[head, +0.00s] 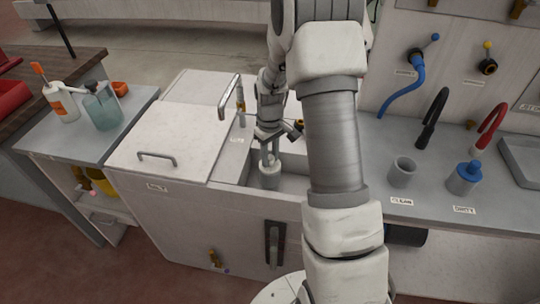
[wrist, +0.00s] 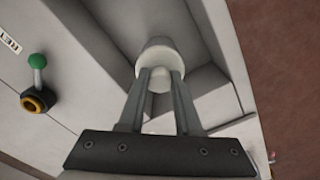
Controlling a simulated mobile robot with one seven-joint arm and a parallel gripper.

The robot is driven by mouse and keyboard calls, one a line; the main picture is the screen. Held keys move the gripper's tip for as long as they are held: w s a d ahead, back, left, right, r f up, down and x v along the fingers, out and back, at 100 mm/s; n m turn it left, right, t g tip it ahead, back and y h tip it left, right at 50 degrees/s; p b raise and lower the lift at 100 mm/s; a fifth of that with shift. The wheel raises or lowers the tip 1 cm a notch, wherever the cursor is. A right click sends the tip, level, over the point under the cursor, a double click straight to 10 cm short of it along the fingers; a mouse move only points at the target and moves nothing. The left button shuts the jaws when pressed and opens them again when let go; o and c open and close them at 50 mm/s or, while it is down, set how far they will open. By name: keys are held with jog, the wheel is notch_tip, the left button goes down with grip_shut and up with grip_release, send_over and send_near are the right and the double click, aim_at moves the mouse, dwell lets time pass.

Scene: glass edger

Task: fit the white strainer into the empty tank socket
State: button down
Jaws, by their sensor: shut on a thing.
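My gripper (head: 268,136) reaches down into the open tank (head: 229,172), with its fingers pointing down. In the wrist view its two fingers (wrist: 160,82) are closed on the pale knob of the white strainer (wrist: 157,56). In the head view the strainer (head: 270,169) is a pale round piece low in the tank, near its front wall. No empty tank socket shows clearly; the strainer and fingers cover the spot beneath. I cannot tell whether the strainer is seated in a socket or held just above one.
A closed lid with a handle (head: 157,158) lies left of the opening, and a metal tap (head: 231,95) stands behind. A grey cup (head: 402,171) and a blue-topped cup (head: 465,177) stand on the right counter. Tank walls are close around my gripper.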

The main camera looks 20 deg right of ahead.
jog(key=shift+f, duration=0.3)
jog(key=c, duration=0.5)
grip_release()
jog(key=shift+r, duration=0.15)
notch_tip(320, 180, up, 17)
jog(key=shift+r+p, duration=0.1)
jog(key=shift+p, duration=0.7)
